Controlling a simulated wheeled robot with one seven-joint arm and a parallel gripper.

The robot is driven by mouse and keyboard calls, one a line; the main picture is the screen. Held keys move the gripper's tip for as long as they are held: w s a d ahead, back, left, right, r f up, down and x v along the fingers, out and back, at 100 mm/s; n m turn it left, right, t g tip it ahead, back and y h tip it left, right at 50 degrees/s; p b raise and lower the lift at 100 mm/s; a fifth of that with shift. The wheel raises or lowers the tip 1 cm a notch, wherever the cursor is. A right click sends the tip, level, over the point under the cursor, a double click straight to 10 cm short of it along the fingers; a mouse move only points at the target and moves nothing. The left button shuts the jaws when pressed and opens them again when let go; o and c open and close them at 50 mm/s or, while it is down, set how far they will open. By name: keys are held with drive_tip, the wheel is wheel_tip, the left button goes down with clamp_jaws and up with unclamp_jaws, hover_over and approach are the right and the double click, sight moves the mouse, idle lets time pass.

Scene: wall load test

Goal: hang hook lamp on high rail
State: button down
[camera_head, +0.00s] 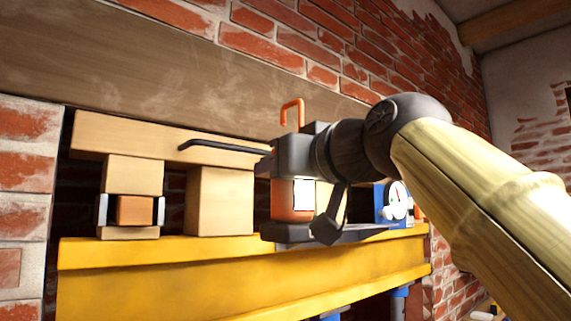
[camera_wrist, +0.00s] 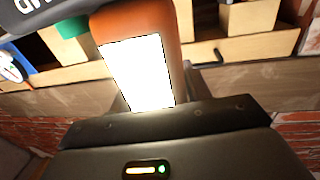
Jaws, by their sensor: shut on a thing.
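The hook lamp has an orange body with a white panel (camera_head: 293,198) and an orange hook (camera_head: 292,110) pointing up. My gripper (camera_head: 290,192) is shut on the lamp body and holds it roughly upright before the wall. In the wrist view the lamp body (camera_wrist: 138,65) fills the upper middle, close to the dark gripper housing. A thin dark rod, perhaps the high rail (camera_head: 222,147), runs leftward from behind my gripper. Its right end is hidden. The hook stands above and right of the visible rod, apart from it in the picture.
A yellow beam (camera_head: 240,270) runs below. Wooden blocks (camera_head: 220,200) and a small framed block (camera_head: 135,210) stand on it at left. A blue dial gauge (camera_head: 394,204) is right of the lamp. A wide plank (camera_head: 180,75) crosses the brick wall above.

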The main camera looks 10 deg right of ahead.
drive_tip(key=a+p+x, duration=0.1)
drive_tip(key=x, duration=0.5)
drive_tip(key=shift+p, duration=0.35)
drive_tip(key=shift+a, duration=0.1)
idle(0.4)
drive_tip(key=shift+x, duration=1.4)
drive_tip(key=shift+w+a+r, duration=0.1)
drive_tip(key=shift+a, duration=0.25)
drive_tip(key=shift+w+a, duration=0.4)
drive_tip(key=shift+w, duration=0.15)
drive_tip(key=shift+w, duration=0.1)
drive_tip(key=shift+x, duration=0.85)
drive_tip(key=shift+a, duration=0.25)
